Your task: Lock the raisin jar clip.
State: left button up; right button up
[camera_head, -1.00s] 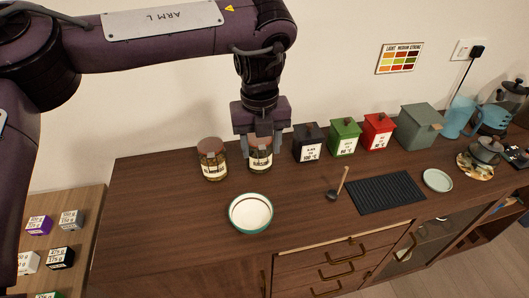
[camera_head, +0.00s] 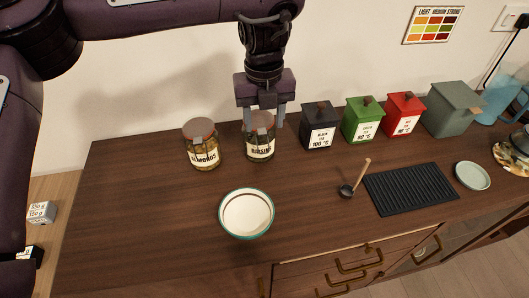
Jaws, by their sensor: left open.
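The raisin jar (camera_head: 260,146) is a glass jar with a pale label and a reddish-brown lid, standing upright near the back of the wooden counter. My left gripper (camera_head: 264,126) points down over it, open, with one finger on each side of the lid. I cannot tell whether the fingers touch the jar. The clip on the front of the raisin jar is too small to tell locked from unlocked. My right gripper is not in view.
An almonds jar (camera_head: 202,150) stands just left of the raisin jar. A black tin (camera_head: 319,128) stands to the right, then green (camera_head: 361,123) and red (camera_head: 403,115) tins. A white bowl (camera_head: 246,212) and a small scoop (camera_head: 346,190) lie in front.

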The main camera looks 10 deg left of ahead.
aim_at(264, 153)
pick_arm(q)
jog(key=shift+w+f+b, duration=0.1)
jog(key=shift+f+b, duration=0.2)
jog(key=shift+f, duration=1)
notch_tip(264, 153, down, 6)
jog(key=shift+f, duration=0.2)
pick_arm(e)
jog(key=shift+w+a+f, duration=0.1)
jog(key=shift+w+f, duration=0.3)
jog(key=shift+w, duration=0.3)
